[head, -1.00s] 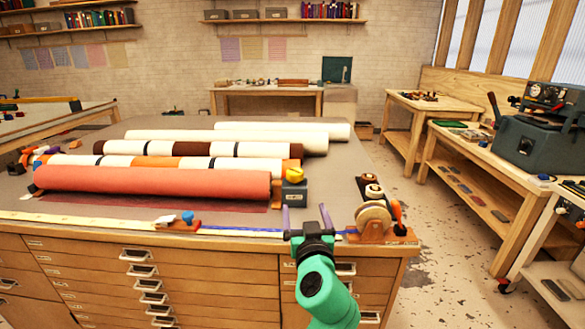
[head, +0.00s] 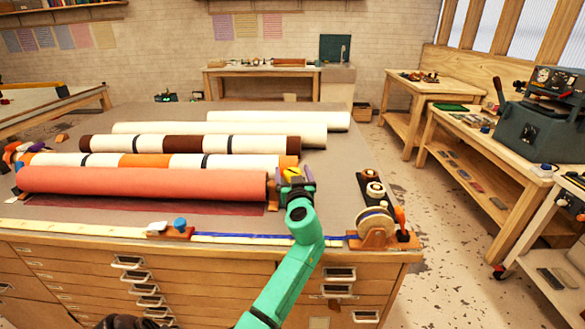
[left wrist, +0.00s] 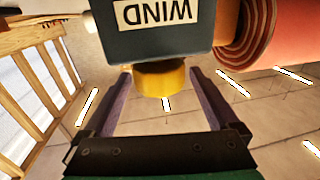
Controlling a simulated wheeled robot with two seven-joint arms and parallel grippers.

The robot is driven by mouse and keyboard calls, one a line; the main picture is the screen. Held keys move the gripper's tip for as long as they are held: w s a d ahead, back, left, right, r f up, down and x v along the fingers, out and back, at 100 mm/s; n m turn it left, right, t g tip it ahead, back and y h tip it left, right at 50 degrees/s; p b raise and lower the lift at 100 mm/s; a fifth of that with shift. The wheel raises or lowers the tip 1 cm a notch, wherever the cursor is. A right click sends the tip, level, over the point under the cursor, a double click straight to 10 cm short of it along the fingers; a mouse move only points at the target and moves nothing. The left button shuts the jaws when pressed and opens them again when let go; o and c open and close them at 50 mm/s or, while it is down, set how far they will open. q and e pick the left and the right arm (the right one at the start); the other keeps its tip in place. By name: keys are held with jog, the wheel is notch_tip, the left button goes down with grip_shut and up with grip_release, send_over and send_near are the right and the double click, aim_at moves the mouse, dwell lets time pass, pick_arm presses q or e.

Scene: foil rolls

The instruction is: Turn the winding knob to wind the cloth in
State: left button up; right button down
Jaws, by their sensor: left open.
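The yellow winding knob (head: 292,174) is on a dark box at the right end of the coral cloth roll (head: 140,183). In the left wrist view the knob (left wrist: 162,79) sticks out of the box (left wrist: 150,32), which reads WIND upside down. My left gripper (head: 295,179) is open, with one purple finger on each side of the knob; gaps show between knob and fingers (left wrist: 160,78). A strip of dark red cloth (head: 100,206) lies flat in front of the roll. My left gripper partly hides the knob and box in the head view. My right gripper is out of view.
Striped and cream rolls (head: 230,128) lie behind the coral one. A measuring tape (head: 80,228) runs along the table's front edge, with a blue-knobbed slider (head: 180,224) on it. A wooden reel device (head: 376,228) stands at the front right corner.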

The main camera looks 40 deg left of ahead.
pick_arm(q)
jog(key=shift+a, duration=0.1)
jog(key=shift+w, duration=0.1)
jog(key=c, duration=1.4)
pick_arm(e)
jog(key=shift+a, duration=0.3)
pick_arm(q)
jog(key=shift+m+t+h, duration=0.3)
jog(key=shift+h, duration=0.1)
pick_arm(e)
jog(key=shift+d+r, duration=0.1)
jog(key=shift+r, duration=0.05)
